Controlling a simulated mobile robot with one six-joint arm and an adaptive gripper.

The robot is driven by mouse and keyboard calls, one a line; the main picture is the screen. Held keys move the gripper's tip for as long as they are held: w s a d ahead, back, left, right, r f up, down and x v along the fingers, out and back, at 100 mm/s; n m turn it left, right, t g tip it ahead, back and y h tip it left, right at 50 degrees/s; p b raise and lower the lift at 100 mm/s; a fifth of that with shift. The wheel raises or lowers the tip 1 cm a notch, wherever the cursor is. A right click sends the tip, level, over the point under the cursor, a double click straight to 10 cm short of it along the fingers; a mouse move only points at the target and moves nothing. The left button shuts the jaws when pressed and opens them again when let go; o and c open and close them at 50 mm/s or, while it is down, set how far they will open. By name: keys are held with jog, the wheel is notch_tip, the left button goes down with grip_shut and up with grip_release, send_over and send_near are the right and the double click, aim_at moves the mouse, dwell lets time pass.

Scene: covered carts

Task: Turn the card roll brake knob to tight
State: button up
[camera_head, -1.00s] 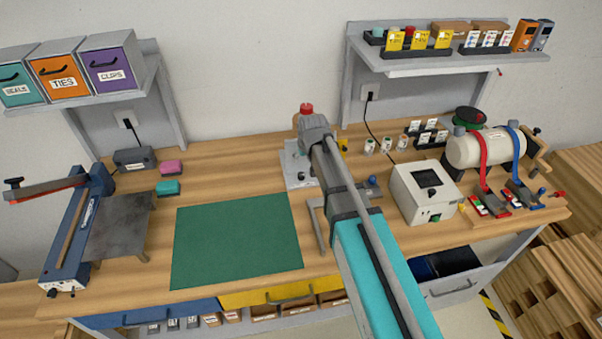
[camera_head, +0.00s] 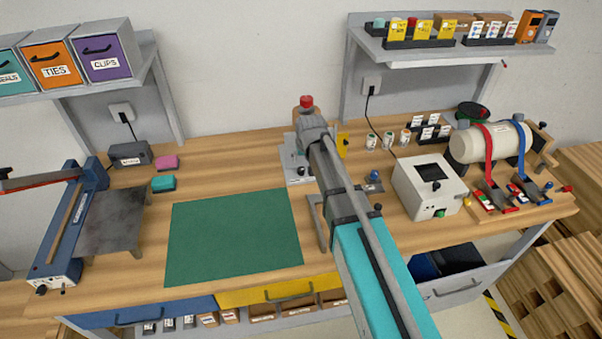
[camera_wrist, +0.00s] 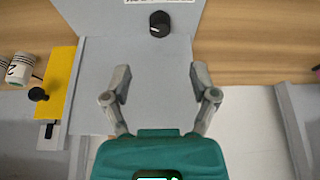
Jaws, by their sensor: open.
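A round black knob (camera_wrist: 160,23) with a white pointer mark sits on a grey panel (camera_wrist: 140,60) at the top of the wrist view. A white label above it is cut off, so I cannot read it or tell the setting. My gripper (camera_wrist: 161,78) is open and empty, its two fingers apart, with the knob beyond the fingertips and slightly left of centre between them. No contact shows. In the head view my arm covers most of this grey fixture (camera_head: 297,175), and I cannot make out the fingertips there.
A yellow plate (camera_wrist: 60,80) with a small black knob (camera_wrist: 38,94) stands left of the panel in the wrist view. White labelled cups (camera_head: 388,139) and a white box (camera_head: 407,190) stand to the right. A green mat (camera_head: 233,240) lies clear at left.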

aim_at(301, 169)
jog(key=shift+b+x, duration=3.75)
jog(key=shift+x, duration=0.65)
grip_shut()
grip_release()
jog(key=shift+s+r, duration=0.1)
jog(key=shift+r, duration=0.1)
jog(key=p+v, duration=1.2)
jog(key=v, duration=0.1)
jog(key=shift+r+p, duration=0.2)
jog(key=shift+p, duration=0.2)
